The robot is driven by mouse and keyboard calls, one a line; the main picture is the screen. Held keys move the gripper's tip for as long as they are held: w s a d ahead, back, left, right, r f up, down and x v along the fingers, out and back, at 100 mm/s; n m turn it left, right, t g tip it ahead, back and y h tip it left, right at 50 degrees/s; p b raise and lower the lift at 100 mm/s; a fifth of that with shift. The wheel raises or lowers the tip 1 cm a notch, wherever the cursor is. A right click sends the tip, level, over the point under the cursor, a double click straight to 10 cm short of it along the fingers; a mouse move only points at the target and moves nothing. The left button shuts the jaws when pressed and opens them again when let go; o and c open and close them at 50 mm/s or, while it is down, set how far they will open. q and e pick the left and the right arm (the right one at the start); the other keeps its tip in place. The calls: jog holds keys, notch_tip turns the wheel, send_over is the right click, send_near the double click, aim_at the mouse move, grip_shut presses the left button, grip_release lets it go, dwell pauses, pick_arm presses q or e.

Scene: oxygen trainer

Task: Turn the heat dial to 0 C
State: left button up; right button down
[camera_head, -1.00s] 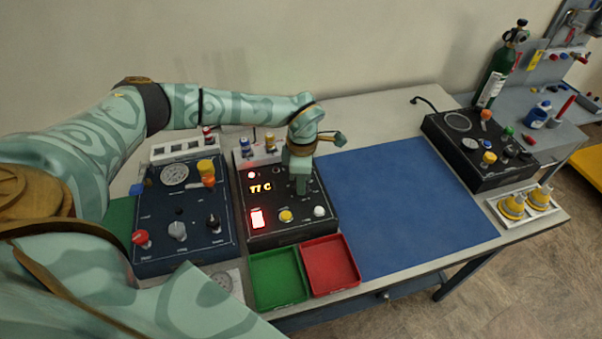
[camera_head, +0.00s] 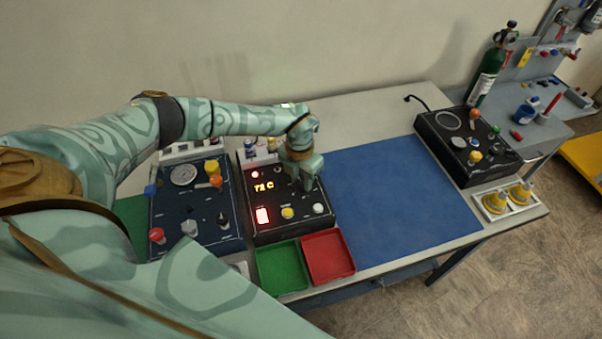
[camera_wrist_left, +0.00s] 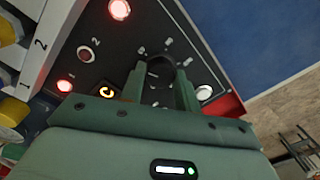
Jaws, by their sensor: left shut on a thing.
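The heat dial, a black knob (camera_wrist_left: 163,72), is on the black heater box (camera_head: 275,226) in the middle left of the bench. My left gripper (camera_head: 306,184) points down over the box's right part and hides the dial in the head view. In the left wrist view the green fingers (camera_wrist_left: 160,92) are on either side of the knob, shut on it. An orange display (camera_head: 264,187) shows a number in the seventies with a C; the second digit is hard to read. My right gripper is not in view.
A blue panel (camera_head: 188,226) with knobs stands left of the heater box. Green (camera_head: 281,267) and red (camera_head: 328,257) trays lie in front. A blue mat (camera_head: 400,205) lies clear to the right. Another black box (camera_head: 465,143) stands beyond it.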

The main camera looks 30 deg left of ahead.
pick_arm(q)
jog(key=n+p, duration=0.2)
jog(key=n, duration=0.1)
jog(key=n+p, duration=0.1)
jog(key=shift+r+n, duration=0.25)
jog(key=shift+n, duration=0.05)
jog(key=n+p, duration=0.3)
jog(key=n, duration=0.2)
jog(key=shift+p, duration=0.4)
jog(key=n+p, duration=0.3)
jog(key=n, duration=0.2)
jog(key=shift+t, duration=0.3)
jog(key=shift+f+n+y+p, duration=0.15)
jog(key=shift+n+p, duration=0.45)
jog(key=shift+n, duration=0.55)
jog(key=shift+n+y+p, duration=0.15)
jog(key=shift+n+p, duration=0.4)
jog(key=shift+n, duration=0.6)
jog(key=o, duration=1)
jog(key=shift+d, duration=0.1)
jog(key=shift+c, duration=0.2)
